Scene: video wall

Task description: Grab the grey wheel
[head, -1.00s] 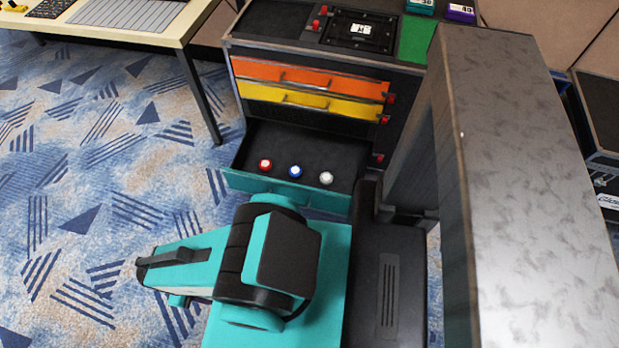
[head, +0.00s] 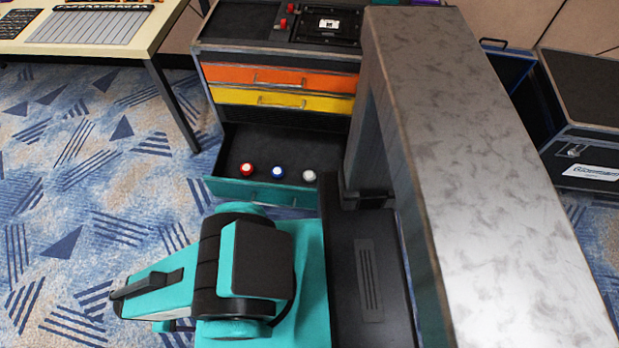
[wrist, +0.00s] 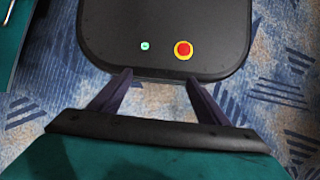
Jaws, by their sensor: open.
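The grey wheel (head: 309,176) lies in the open teal drawer (head: 262,192), at the right of a row with a blue wheel (head: 277,172) and a red wheel (head: 246,169). All three are small and round with pale tops. My gripper (wrist: 152,82) shows in the wrist view with its two dark fingers apart and nothing between them. It points at a black panel of my own base with a red button on it. The wheels are not clearly visible in the wrist view. In the head view my gripper's fingers are hidden.
A shut orange drawer (head: 284,77) and a shut yellow drawer (head: 282,101) are above the open one. A cream table (head: 90,48) stands at the left. A black case (head: 585,110) stands at the right. Patterned carpet (head: 90,190) is free at the left.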

